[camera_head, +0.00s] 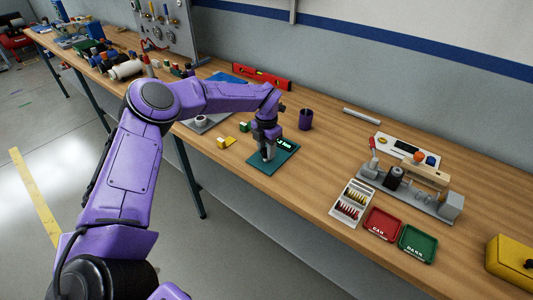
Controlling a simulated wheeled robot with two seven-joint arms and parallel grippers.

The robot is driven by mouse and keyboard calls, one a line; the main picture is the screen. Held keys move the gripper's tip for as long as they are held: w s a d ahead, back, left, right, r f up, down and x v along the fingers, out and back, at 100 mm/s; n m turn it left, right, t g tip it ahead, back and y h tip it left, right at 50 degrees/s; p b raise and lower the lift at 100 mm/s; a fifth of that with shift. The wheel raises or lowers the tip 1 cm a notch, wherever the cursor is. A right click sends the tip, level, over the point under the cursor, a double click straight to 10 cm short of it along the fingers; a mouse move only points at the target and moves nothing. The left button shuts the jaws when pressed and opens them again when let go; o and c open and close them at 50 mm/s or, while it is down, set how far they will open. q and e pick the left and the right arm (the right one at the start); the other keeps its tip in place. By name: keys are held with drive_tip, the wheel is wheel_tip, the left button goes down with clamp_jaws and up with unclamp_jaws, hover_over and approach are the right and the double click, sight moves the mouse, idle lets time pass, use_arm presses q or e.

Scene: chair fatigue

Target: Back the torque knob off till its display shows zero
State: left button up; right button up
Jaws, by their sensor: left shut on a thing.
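A flat teal torque unit (287,162) lies on the wooden bench near its front edge. Its small lit display (285,143) is at the back of the unit; the digits are too small to read. My left gripper (267,156) points straight down over the unit and is shut on the torque knob, which the fingers mostly hide. My right gripper is not in view.
A purple cup (306,120) stands behind the unit, and small yellow blocks (225,142) lie to its left. A white rack (351,204), a red tray (382,224), a green tray (417,243) and a grey test rig (410,190) are to the right.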

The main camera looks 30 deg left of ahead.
sight(266, 150)
use_arm(q)
drive_tip(key=n+b, duration=0.6)
drive_tip(key=shift+f+n, duration=0.2)
drive_tip(key=shift+n, duration=0.1)
drive_tip(key=n+b, duration=0.2)
drive_tip(key=shift+w+r+n+b, duration=0.1)
drive_tip(key=shift+n+b, duration=0.3)
drive_tip(key=shift+r+n+b, duration=0.15)
drive_tip(key=shift+n+b, duration=0.45)
drive_tip(key=shift+n, duration=0.2)
drive_tip(key=shift+r, duration=0.1)
drive_tip(key=o, duration=1)
drive_tip(key=shift+o, duration=0.2)
wheel_tip(266, 150, up, 10)
drive_tip(key=shift+r+b, duration=0.2)
drive_tip(key=shift+b, duration=0.2)
